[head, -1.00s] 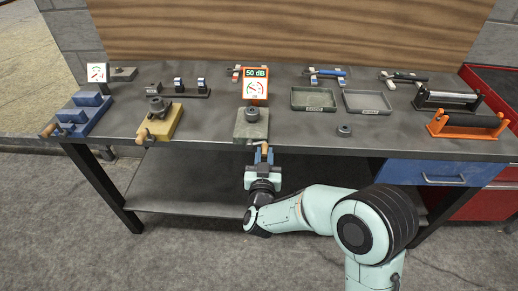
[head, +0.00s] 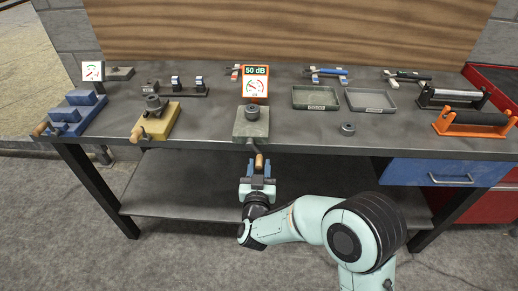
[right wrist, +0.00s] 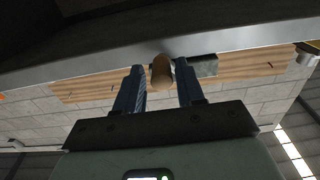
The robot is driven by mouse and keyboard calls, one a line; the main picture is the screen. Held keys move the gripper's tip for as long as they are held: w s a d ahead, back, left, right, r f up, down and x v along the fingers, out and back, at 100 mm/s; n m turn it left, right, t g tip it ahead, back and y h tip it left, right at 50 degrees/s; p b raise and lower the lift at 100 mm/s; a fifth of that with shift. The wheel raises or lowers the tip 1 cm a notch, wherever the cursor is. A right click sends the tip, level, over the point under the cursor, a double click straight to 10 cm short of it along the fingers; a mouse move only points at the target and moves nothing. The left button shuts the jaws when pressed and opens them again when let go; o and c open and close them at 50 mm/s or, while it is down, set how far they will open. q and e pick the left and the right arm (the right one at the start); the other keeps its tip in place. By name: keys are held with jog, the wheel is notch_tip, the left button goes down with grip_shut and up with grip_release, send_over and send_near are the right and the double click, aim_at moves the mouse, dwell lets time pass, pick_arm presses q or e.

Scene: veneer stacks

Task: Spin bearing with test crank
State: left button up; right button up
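The grey test block (head: 251,122) stands at the front edge of the bench with a dark round bearing (head: 251,112) on top. Its crank has a wooden handle (head: 259,161) that hangs just off the front edge. My right gripper (head: 258,178) is at this handle, below the edge. In the right wrist view the handle (right wrist: 162,73) lies between the two blue fingers (right wrist: 160,82), with a visible gap on each side. A gauge panel (head: 255,85) behind the block reads 50 dB. My left gripper is out of view.
A yellow block (head: 165,120) and a blue block (head: 75,115), each with a wooden-handled crank, stand to the left. A loose ring (head: 347,129), two trays (head: 315,97) and an orange roller stand (head: 468,130) are to the right. A lower shelf (head: 180,185) lies under the bench.

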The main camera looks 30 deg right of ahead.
jog(key=shift+o, duration=0.3)
jog(key=shift+s+r, duration=0.1)
jog(key=shift+r, duration=0.05)
jog(key=shift+v, duration=1.15)
jog(key=shift+p+v, duration=0.3)
jog(key=shift+v, duration=2)
